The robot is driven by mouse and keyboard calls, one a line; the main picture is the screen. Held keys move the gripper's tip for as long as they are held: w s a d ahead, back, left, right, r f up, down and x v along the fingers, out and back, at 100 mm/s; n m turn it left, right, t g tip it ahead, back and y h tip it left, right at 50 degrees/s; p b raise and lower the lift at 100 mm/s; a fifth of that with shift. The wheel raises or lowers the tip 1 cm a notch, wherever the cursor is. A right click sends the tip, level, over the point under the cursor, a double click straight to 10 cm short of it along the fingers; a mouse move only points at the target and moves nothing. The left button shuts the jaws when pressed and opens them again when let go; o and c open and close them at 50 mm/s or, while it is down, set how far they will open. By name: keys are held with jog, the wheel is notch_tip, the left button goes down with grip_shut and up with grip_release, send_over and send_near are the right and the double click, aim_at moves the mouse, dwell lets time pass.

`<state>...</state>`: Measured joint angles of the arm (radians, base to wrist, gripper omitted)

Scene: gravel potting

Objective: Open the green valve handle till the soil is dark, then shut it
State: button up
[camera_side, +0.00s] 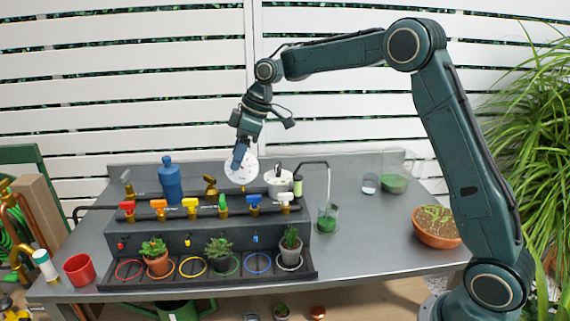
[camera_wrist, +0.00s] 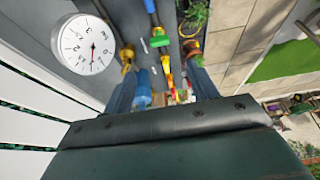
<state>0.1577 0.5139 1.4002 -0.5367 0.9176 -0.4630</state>
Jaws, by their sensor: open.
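The green valve handle (camera_side: 223,201) sits in the row of coloured handles on the dark rack. It also shows in the wrist view (camera_wrist: 156,41), beyond my fingertips. Its exact turn is too small to tell. Below it in the side view, a leafy plant (camera_side: 219,247) stands in a dark pot at the green ring (camera_side: 233,270); its soil colour cannot be made out. My gripper (camera_side: 240,158) is open, tilted down above and behind the rack, apart from the handle. In the wrist view its two fingers (camera_wrist: 165,88) are spread with nothing clearly held between them.
A white dial (camera_side: 240,167) stands behind the rack, near my gripper. Red (camera_side: 128,208), yellow (camera_side: 190,205) and blue (camera_side: 254,201) handles flank the green one. A blue bottle (camera_side: 170,182) stands behind. Table space right of the rack is partly clear, before a terracotta bowl (camera_side: 436,236).

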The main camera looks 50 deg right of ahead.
aim_at(222, 197)
jog(key=x, duration=1.2)
jog(key=c, duration=1)
